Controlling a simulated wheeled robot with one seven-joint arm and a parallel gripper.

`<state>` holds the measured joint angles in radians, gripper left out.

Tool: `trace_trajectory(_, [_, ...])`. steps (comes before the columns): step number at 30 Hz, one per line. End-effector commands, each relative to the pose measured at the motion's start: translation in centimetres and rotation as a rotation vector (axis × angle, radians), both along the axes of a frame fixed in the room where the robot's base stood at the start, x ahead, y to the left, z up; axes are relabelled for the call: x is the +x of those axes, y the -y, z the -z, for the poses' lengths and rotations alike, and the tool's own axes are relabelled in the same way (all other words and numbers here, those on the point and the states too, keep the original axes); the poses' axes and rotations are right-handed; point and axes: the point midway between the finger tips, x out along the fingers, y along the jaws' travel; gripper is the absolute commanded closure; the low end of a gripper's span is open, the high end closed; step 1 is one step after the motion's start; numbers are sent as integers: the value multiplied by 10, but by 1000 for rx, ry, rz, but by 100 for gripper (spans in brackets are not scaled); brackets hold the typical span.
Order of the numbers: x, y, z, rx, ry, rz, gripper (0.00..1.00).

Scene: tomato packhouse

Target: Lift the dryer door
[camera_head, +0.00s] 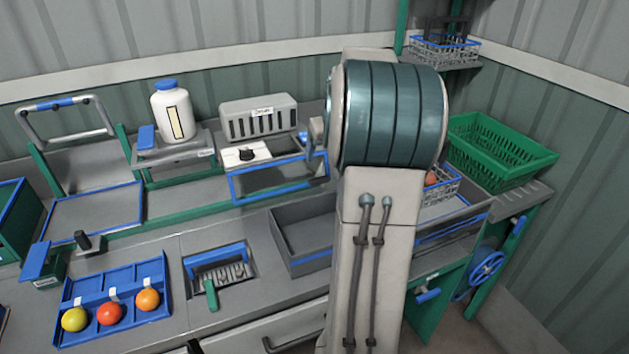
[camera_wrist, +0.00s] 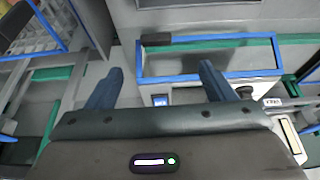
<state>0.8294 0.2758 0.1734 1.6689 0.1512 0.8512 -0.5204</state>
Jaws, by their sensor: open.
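The dryer door appears as a blue-framed clear panel (camera_head: 235,187) in the middle of the bench, below the white panel with a black knob. The blue frame also shows in the wrist view (camera_wrist: 276,50), beyond my fingertips. A grey slotted box (camera_head: 258,120) with a small label stands behind it. My gripper (camera_wrist: 160,82) is open, with two blue fingers set wide apart and nothing between them. In the head view only a blue finger (camera_head: 306,143) shows beside my arm, near the frame's right end.
A white bottle (camera_head: 172,112) stands on a scale to the left. A grey bin (camera_head: 275,235) lies in front of the door. A blue tray (camera_head: 88,335) holds tomatoes at front left. A green crate (camera_head: 500,150) stands at right, beyond my arm.

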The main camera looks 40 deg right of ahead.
Motion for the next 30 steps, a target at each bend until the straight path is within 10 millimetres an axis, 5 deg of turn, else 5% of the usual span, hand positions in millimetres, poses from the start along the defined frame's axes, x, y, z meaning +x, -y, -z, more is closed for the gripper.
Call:
trace_trajectory(8, [9, 12, 24, 5, 2, 4, 24])
trace_trajectory(21, [42, 19, 106, 5, 1, 5, 24])
trace_trajectory(30, [52, 21, 130, 1, 3, 5, 24])
